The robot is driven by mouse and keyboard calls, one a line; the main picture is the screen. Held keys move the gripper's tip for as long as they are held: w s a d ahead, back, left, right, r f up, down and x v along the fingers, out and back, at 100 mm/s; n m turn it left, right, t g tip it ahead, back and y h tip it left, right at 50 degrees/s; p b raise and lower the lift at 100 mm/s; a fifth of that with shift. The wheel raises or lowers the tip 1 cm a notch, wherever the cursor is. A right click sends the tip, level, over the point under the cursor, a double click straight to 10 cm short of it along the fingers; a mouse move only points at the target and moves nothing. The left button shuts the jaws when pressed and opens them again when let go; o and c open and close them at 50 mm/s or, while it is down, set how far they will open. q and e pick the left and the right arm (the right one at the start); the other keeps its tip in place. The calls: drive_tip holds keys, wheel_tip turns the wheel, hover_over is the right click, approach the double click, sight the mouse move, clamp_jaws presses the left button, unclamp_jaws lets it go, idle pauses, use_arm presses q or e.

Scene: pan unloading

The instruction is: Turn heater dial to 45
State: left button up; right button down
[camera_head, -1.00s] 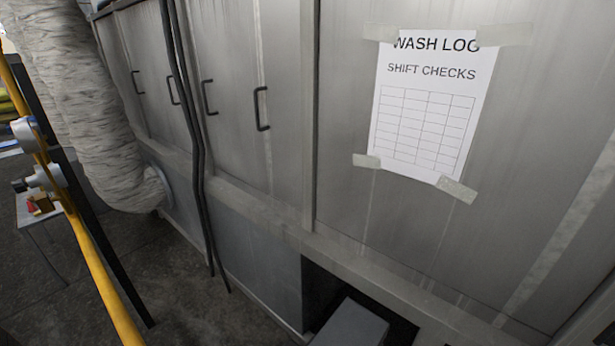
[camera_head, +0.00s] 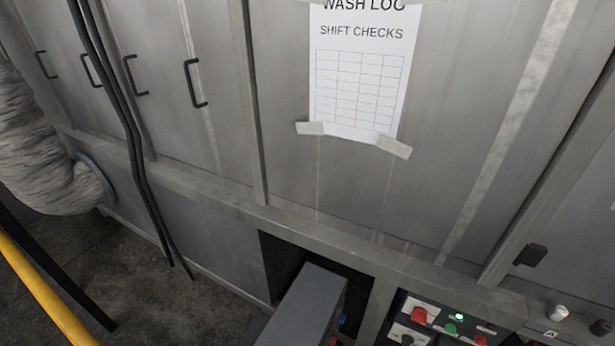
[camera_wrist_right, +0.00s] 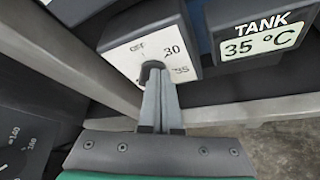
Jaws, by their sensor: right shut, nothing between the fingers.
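The heater dial's white face (camera_wrist_right: 175,48) is at the upper middle of the right wrist view, with "OFF", "30" and "35" readable on it. Its small dark knob (camera_wrist_right: 152,68) is partly hidden by my fingertips, so I cannot tell where it points. My right gripper (camera_wrist_right: 157,78) is shut with nothing between its fingers. Its tips are at the knob in the picture; I cannot tell whether they touch it. A tank display (camera_wrist_right: 261,37) to the right reads 35 °C. My left gripper is in neither current view.
A second dark dial (camera_wrist_right: 15,155) marked 140 and 160 is at the lower left of the wrist view. In the head view, a control panel (camera_head: 455,335) with coloured buttons is at the lower right. A wash log sheet (camera_head: 358,80) is taped to the metal wall.

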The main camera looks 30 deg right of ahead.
drive_tip(key=shift+s+r, duration=0.1)
idle(0.4)
drive_tip(key=s+a+p, duration=0.1)
drive_tip(key=s+a, duration=0.1)
drive_tip(key=s+a+p, duration=0.1)
drive_tip(key=a, duration=0.1)
drive_tip(key=shift+s+a+r, duration=0.2)
drive_tip(key=shift+s+a, duration=0.1)
drive_tip(key=shift+s, duration=0.1)
idle(0.4)
